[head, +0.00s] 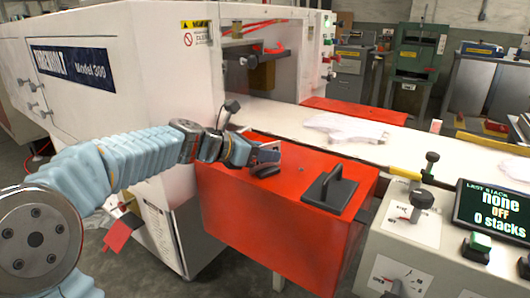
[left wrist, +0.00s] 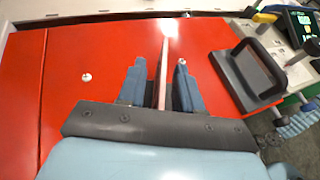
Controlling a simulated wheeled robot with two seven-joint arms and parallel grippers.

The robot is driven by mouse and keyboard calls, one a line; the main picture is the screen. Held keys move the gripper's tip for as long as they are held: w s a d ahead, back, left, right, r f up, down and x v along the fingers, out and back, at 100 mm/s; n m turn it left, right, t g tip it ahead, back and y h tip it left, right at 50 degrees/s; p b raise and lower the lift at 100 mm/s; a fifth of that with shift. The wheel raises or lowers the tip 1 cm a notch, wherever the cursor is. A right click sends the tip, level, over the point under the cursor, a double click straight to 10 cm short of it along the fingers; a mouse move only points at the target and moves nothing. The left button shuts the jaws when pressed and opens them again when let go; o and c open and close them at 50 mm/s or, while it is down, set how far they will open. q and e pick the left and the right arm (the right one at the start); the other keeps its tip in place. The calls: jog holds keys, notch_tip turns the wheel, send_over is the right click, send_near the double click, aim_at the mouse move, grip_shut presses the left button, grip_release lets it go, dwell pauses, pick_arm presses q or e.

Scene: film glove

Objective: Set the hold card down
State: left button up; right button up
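A thin pale card (left wrist: 163,80), which I take to be the hold card, shows almost edge-on in the left wrist view. In the head view my left gripper (head: 266,156) is over the back left part of the red table (head: 315,235). The face of the card and any writing are hidden. I cannot tell whether its lower edge touches the red top.
A black handle on a dark plate (head: 329,189) stands on the red top, right of my gripper. A white machine (head: 120,80) rises at left. Behind the table runs a pale belt with a white garment (head: 348,128). A control panel (head: 408,225) and display (head: 492,217) stand at right.

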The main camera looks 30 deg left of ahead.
pick_arm(q)
jog(key=shift+r, duration=0.3)
jog(key=p+v, duration=0.1)
jog(key=v, duration=1.1)
jog(key=shift+f, duration=0.2)
dwell(0.6)
